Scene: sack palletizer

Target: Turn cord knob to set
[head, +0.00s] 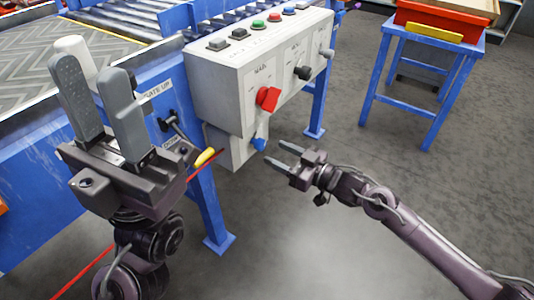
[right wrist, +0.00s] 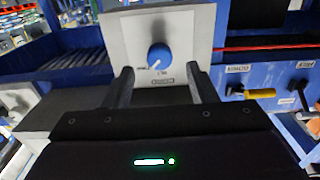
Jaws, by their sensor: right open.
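The blue cord knob (head: 259,144) sits on the front of a small grey box (head: 236,152) below the control panel. In the right wrist view the knob (right wrist: 159,54) is round, with a white pointer mark towards the lower left. Small marks beside and below it are too blurred to read. My right gripper (head: 276,153) is open, a little short of the knob. In the right wrist view its fingertips (right wrist: 160,70) stand apart on either side below the knob, not touching it. My left gripper (head: 90,65) is open and empty, fingers up, near the conveyor's blue side.
The grey control panel (head: 225,75) above carries a red knob (head: 267,98), a black knob (head: 302,73) and several push buttons. A red cord (head: 200,170) runs from the box, with a yellow handle (head: 205,158) nearby. A blue stand (head: 425,95) is at back right.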

